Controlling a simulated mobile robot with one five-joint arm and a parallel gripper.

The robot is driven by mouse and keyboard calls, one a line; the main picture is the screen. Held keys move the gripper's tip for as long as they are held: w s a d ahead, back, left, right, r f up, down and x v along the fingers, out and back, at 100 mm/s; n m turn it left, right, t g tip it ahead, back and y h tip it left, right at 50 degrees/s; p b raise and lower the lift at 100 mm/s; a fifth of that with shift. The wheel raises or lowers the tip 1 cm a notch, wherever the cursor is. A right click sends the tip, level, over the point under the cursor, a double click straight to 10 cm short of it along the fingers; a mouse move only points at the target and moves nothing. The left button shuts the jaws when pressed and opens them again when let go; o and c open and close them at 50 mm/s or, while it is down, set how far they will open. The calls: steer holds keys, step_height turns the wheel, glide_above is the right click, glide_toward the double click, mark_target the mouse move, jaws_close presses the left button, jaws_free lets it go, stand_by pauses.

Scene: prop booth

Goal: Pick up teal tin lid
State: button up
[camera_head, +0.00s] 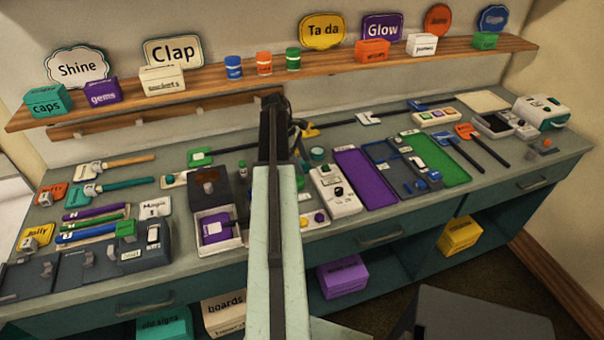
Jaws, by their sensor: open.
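A small round teal piece (317,153), which looks like the teal tin lid, lies on the grey-green counter right of my arm, near the middle. It is small and its details are hard to make out. My gripper (301,157) is dark, small and partly hidden behind my arm. It hangs over the counter just left of the teal piece. It is open, and I see nothing held in it. Whether it touches the teal piece cannot be told.
A white control box (335,190) stands in front of the teal piece, with a purple tray (366,178) to its right. A dark box (209,187) stands left of my arm. Signs on sticks lie around. A wooden shelf (330,57) runs along the wall.

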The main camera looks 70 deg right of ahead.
steer(key=shift+r, duration=0.1)
steer(key=c, duration=1.1)
steer(key=shift+r, duration=0.1)
